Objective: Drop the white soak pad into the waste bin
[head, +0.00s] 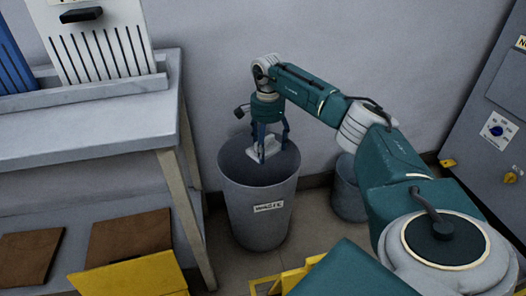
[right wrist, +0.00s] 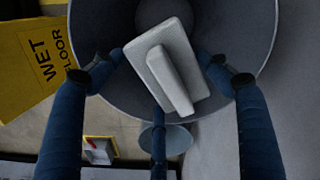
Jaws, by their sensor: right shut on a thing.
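The white soak pad (head: 265,153) is a pale block with a raised grip bar on it. It also shows clearly in the right wrist view (right wrist: 168,68). My right gripper (head: 270,147) points down and is shut on the pad, with its blue fingers around it. The grey waste bin (head: 258,210) stands on the floor with a label on its front. The pad is over the bin's open mouth, at about rim height; its exact height cannot be told. The dark bin interior (right wrist: 95,35) lies behind the pad in the wrist view. My left gripper is not in view.
A grey bench (head: 95,130) with a slotted rack (head: 100,45) stands left of the bin. A smaller grey bucket (head: 349,190) stands right of it, by the wall. A yellow wet-floor sign (right wrist: 38,65) is near the bin. A grey cabinet (head: 480,130) is at right.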

